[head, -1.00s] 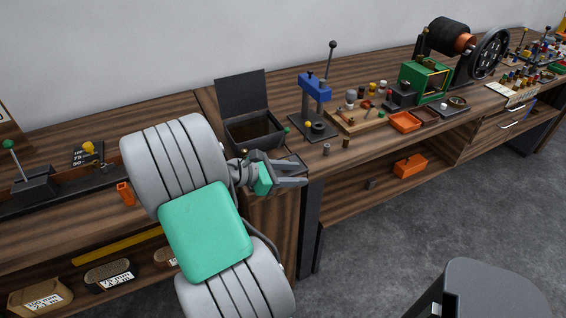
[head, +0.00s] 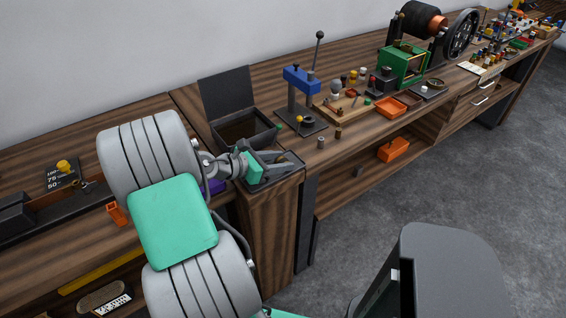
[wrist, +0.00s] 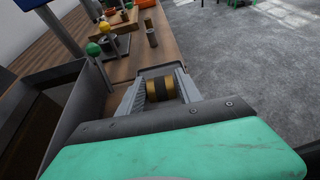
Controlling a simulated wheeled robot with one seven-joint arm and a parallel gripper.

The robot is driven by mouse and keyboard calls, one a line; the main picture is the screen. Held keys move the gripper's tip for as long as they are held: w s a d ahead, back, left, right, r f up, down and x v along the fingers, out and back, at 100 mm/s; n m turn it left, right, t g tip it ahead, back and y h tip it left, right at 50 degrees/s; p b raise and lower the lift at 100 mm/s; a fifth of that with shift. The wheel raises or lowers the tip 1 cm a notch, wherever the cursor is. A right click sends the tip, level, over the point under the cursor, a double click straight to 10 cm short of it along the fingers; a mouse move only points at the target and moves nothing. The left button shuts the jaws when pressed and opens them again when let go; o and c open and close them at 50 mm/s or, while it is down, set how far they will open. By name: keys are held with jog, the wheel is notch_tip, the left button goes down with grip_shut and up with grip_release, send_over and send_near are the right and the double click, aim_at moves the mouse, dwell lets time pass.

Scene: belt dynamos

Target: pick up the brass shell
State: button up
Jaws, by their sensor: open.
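The brass shell (wrist: 160,88) shows in the wrist view as a short brass-coloured cylinder with a dark band around its middle. It lies in a small dark tray (wrist: 160,70) at the bench's front edge. My gripper (wrist: 159,84) is open, with one finger on each side of the shell. I cannot tell whether either finger touches it. In the head view my gripper (head: 279,165) is low over the tray (head: 290,176), and its fingers largely hide what lies there.
An open black box (head: 240,132) stands just behind the gripper. A blue-headed lever press (head: 302,85) is to the right, with a grey cylinder (head: 320,142) and a brown cylinder (head: 338,133) in front. Open floor (head: 430,180) lies right of the bench.

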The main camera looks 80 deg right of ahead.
grip_shut()
dwell(0.4)
